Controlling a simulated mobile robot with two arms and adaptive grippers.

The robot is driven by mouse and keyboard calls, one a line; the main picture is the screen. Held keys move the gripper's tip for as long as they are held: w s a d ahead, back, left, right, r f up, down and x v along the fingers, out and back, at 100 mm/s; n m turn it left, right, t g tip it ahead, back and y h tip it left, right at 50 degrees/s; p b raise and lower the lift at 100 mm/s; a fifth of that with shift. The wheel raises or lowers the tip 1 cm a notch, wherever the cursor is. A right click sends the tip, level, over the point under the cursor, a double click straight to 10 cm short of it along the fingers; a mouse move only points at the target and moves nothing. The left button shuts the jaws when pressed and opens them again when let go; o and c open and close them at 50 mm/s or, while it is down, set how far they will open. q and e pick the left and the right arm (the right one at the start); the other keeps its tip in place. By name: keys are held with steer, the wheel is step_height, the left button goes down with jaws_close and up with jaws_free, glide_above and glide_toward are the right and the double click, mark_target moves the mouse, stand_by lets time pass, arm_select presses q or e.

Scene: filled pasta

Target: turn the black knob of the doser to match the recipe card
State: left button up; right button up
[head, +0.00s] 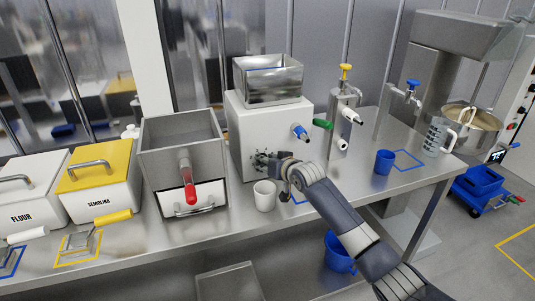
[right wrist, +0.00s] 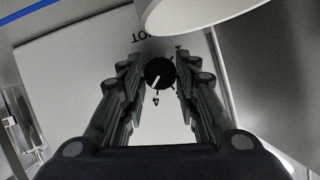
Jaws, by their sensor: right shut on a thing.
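The doser (head: 240,122) is a white box with a steel hopper on top and a blue-tipped spout on its front. My right gripper (head: 268,162) is at the lower front of the doser. In the right wrist view its two fingers (right wrist: 160,85) stand on either side of the round black knob (right wrist: 160,70) and are shut on it. A white pointer line on the knob points down and slightly left in that view, towards a printed 4 (right wrist: 156,100). Upside-down lettering lies beyond the knob. In the head view the gripper largely hides the knob. I cannot make out a recipe card.
A white cup (head: 264,197) stands just below and left of the gripper. A steel bin with a red-handled scoop (head: 188,180) is left of the doser. A blue cup (head: 384,162) and a measuring jug (head: 436,136) stand to the right on the steel table.

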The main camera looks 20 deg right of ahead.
arm_select(q)
steer(key=shift+r, duration=0.5)
arm_select(e)
steer(key=shift+a+f+n+t+h, duration=0.1)
steer(key=shift+a+n+t+h, duration=0.1)
steer(key=shift+n+h, duration=1.05)
steer(key=shift+a+r+n+t+h, duration=0.15)
steer(key=shift+n+h, duration=0.8)
steer(key=shift+n, duration=0.55)
steer(key=shift+a+f+n+t+h, duration=0.1)
steer(key=shift+a+f+n+h, duration=0.1)
steer(key=shift+n+h, duration=1.05)
steer(key=o, duration=1.1)
steer(key=shift+c, duration=0.2)
arm_select(q)
steer(key=shift+s, duration=0.1)
arm_select(e)
steer(key=shift+s, duration=0.1)
steer(key=shift+s, duration=0.1)
